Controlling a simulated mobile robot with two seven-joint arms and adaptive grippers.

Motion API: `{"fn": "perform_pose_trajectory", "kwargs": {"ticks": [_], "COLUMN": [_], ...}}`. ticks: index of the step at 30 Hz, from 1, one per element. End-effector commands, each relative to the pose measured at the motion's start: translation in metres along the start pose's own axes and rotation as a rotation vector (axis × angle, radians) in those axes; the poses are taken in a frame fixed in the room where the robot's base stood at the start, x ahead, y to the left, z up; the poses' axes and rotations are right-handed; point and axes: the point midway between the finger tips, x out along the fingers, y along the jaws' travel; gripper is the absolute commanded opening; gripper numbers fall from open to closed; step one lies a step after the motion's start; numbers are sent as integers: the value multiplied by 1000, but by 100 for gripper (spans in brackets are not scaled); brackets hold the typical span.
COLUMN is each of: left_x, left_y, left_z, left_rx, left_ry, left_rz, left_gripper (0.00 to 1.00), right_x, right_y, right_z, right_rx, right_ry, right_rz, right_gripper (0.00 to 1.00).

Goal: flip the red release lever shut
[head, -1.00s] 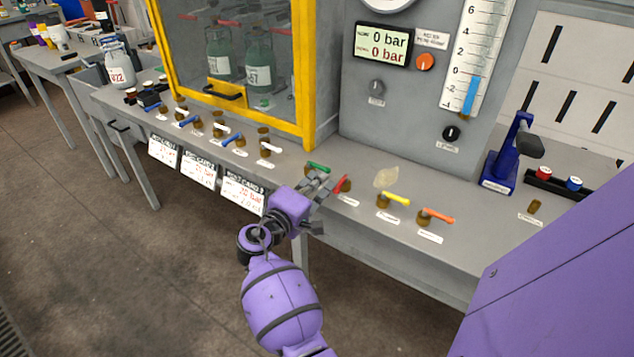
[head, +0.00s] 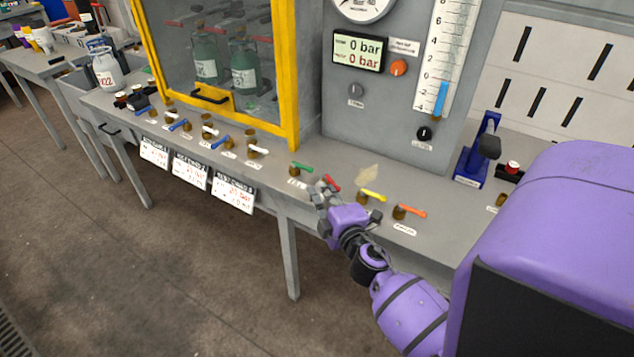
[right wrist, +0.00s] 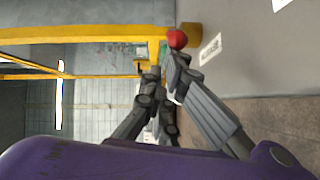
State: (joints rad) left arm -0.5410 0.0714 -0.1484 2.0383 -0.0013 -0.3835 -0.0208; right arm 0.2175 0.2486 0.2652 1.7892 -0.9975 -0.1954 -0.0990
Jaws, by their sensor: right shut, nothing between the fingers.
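The red release lever (head: 331,183) sits on the bench ledge between the green lever (head: 301,168) and the yellow lever (head: 373,195). Its handle slants from upper left to lower right. My right gripper (head: 320,192) is shut and empty, just in front and to the left of the red lever. In the right wrist view the red end of the lever (right wrist: 177,38) shows just beyond my fingertips (right wrist: 168,70). I cannot tell whether they touch. The lever's base is partly hidden by my gripper. My left gripper is not in view.
An orange lever (head: 410,211) stands to the right. Blue- and white-handled valves line the ledge to the left, before the yellow-framed cabinet (head: 286,80). A grey gauge panel (head: 345,125) rises behind. A blue stand (head: 470,165) is at the right.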

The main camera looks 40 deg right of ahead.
Motion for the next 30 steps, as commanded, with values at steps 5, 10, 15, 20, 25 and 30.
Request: {"fn": "perform_pose_trajectory", "kwargs": {"ticks": [5,10,15,20,25,30], "left_x": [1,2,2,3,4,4], "left_y": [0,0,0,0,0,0], "left_z": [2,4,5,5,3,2], "left_rx": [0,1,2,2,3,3], "left_ry": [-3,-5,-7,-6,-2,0], "left_rz": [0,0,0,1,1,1], "left_gripper": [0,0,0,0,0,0], "right_x": [-5,-7,-9,-9,-9,-9], "right_y": [2,2,4,4,5,5], "right_z": [14,22,27,31,33,34], "right_rx": [-14,-18,-15,-16,-15,-15], "right_ry": [149,272,319,317,316,315], "right_rz": [-31,-55,-63,-62,-62,-62], "right_gripper": [0,0,0,0,0,0]}}
